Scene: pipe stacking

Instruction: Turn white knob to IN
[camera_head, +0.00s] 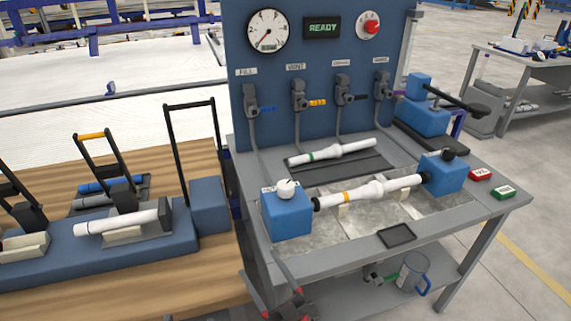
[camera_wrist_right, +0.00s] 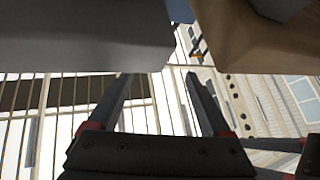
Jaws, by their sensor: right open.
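The white knob (camera_head: 286,188) sits on top of the left blue block (camera_head: 287,217) of the test bench, with a small white label beside it. The label's words and the knob's setting are too small to read. A white pipe with an orange band (camera_head: 374,190) lies between this block and the right blue block (camera_head: 445,172). My right gripper (camera_head: 260,268) is open and empty at the bench's front left edge, below and apart from the knob. In the right wrist view its two fingers (camera_wrist_right: 157,77) are spread with nothing between them. My left gripper is not in view.
A second white pipe with a green band (camera_head: 332,151) lies behind on the bench. The back panel carries a gauge (camera_head: 268,31), a READY display (camera_head: 322,28), a red knob (camera_head: 369,26) and several valves. A wooden table (camera_head: 125,290) with clamps stands left. A dark tray (camera_head: 397,236) lies at the front.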

